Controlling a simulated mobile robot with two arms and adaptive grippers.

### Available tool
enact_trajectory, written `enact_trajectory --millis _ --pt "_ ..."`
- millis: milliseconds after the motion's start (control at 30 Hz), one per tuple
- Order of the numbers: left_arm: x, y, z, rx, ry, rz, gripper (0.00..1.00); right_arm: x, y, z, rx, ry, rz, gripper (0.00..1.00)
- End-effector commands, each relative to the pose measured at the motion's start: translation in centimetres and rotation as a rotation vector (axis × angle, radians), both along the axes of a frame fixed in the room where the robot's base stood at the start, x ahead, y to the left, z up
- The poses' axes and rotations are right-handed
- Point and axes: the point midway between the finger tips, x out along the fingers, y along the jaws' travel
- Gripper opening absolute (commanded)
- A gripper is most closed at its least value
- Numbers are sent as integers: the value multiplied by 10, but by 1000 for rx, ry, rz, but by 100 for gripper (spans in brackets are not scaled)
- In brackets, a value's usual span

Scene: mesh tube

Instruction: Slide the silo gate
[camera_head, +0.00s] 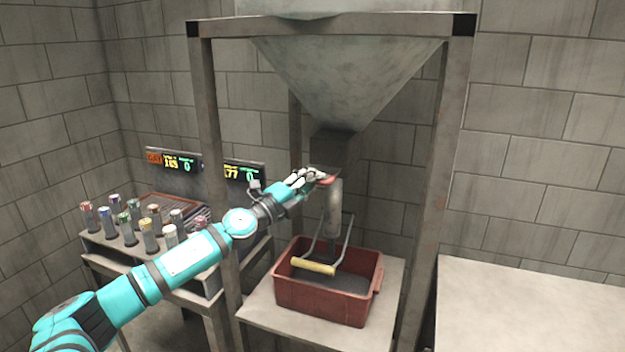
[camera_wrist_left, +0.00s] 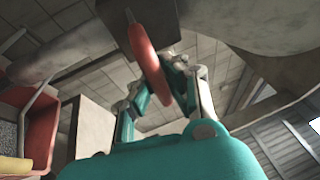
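The silo gate's red handle (camera_head: 327,180) sticks out below the grey hopper spout (camera_head: 332,146). My left gripper (camera_head: 308,178) reaches in from the left at this handle. In the left wrist view, the red handle (camera_wrist_left: 147,56) runs down between the two fingers of my left gripper (camera_wrist_left: 157,78). The fingers lean in from both sides and appear shut on it. The handle's near end points toward the palm. The gate plate itself is mostly hidden in the head view. My right gripper is not in view.
A red bin (camera_head: 322,305) with dark contents and a yellow-gripped handle (camera_head: 313,267) stands below the spout. A pale mesh tube (camera_head: 333,208) hangs beside my gripper. Steel frame legs (camera_head: 208,150) flank the hopper. Capped tubes (camera_head: 130,225) stand at left; the right table (camera_head: 530,300) is bare.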

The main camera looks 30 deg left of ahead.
Motion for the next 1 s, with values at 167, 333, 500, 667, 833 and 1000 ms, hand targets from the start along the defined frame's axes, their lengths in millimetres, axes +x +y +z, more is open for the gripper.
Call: enact_trajectory --millis 167,333,500,667,833,1000 --pt "0 0 -2 1 3 0 32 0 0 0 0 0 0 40" --pt "0 0 -1 -1 1 0 38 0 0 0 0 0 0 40" --pt "0 0 -1 -1 1 0 38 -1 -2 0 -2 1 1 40" --pt "-9 2 -5 -3 4 1 38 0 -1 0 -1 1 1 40" --pt "-29 5 -9 -2 6 0 38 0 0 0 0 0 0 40" --pt "-50 8 -12 -1 5 0 38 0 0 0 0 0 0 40"
